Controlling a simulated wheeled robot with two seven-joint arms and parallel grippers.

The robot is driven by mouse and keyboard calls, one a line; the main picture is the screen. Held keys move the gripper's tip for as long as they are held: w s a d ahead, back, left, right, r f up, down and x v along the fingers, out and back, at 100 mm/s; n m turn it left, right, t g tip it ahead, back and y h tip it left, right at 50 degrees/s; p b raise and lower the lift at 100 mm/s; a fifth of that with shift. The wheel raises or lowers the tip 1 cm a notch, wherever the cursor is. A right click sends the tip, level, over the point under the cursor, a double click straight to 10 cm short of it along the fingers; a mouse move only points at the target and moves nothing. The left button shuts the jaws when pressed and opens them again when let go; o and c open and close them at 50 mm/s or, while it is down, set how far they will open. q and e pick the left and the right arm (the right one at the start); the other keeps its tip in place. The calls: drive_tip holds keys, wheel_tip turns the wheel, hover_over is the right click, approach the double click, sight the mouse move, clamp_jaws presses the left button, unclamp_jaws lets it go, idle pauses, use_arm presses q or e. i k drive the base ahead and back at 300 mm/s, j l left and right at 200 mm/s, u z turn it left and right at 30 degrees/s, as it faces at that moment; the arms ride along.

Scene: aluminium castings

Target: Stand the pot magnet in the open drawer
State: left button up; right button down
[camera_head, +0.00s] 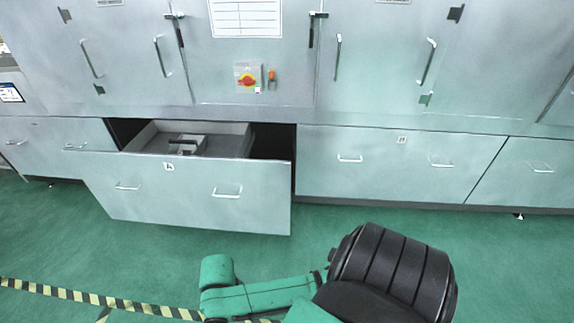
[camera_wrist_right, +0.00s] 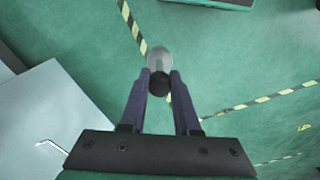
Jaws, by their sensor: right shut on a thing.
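The pot magnet (camera_wrist_right: 159,60) shows in the right wrist view as a grey round piece with a dark round part nearer the palm. My right gripper (camera_wrist_right: 160,79) is shut on it, with one finger on each side, above the green floor. The open drawer (camera_head: 190,193) is pulled out at the left in the head view. A pale front with a handle shows at the left edge of the right wrist view (camera_wrist_right: 60,115). My right gripper is not visible in the head view, where only arm links show. My left gripper is in neither view.
Inside the drawer, a grey block with a dark top (camera_head: 186,146) sits near the middle. Closed drawers (camera_head: 395,165) lie to the right, with cabinet doors (camera_head: 390,60) above. Striped tape (camera_head: 95,298) crosses the clear green floor in front.

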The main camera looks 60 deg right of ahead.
sight(225, 153)
drive_tip(key=i+z, duration=0.6)
drive_tip(key=z, duration=0.15)
drive_tip(key=i+j+z, duration=0.15)
drive_tip(key=z, duration=0.25)
drive_tip(key=i+j+z, duration=0.4)
drive_tip(key=k+l, duration=0.05)
drive_tip(key=l, duration=0.05)
